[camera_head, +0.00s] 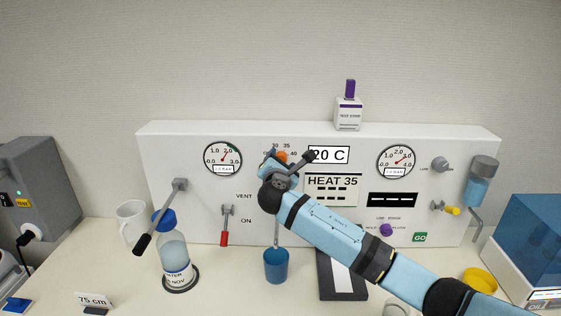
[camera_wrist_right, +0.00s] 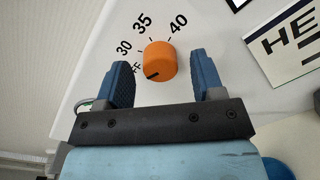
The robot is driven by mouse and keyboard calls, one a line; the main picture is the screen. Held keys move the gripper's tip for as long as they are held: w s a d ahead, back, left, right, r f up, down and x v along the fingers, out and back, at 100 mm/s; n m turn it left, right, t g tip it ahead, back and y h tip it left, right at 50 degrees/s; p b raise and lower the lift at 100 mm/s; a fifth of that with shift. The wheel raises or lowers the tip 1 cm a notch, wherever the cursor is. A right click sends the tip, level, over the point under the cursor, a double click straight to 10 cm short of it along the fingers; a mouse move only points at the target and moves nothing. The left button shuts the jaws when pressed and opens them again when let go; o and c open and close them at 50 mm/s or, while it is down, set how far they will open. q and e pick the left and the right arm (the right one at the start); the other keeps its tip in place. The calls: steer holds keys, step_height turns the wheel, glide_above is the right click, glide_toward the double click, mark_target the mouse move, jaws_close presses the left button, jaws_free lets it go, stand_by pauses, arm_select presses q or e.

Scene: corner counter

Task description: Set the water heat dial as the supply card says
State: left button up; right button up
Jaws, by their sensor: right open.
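The orange heat dial (camera_wrist_right: 160,58) is on the white panel in the right wrist view. Its dark pointer mark aims lower left, at the partly hidden OFF label; 30, 35 and 40 run clockwise from there. In the head view the dial (camera_head: 282,156) shows partly behind my right gripper (camera_head: 279,166). The supply card (camera_head: 333,181) reads HEAT 35, and the display (camera_head: 329,154) above it reads 20 C. My right gripper is open, with one finger on each side of the dial in the wrist view; contact cannot be told. My left gripper is not in view.
A black-handled lever (camera_head: 160,217) and a red-handled lever (camera_head: 225,230) stick out left of my right arm. A bottle (camera_head: 175,262), a white mug (camera_head: 132,219) and a blue cup (camera_head: 276,266) stand on the counter.

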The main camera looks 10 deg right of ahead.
steer(key=c, duration=0.9)
steer(key=shift+c, duration=0.2)
steer(key=shift+f, duration=0.1)
steer(key=shift+m+y+b, duration=0.5)
steer(key=shift+m+b, duration=4.6)
steer(key=shift+m, duration=4.5)
steer(key=o, duration=0.9)
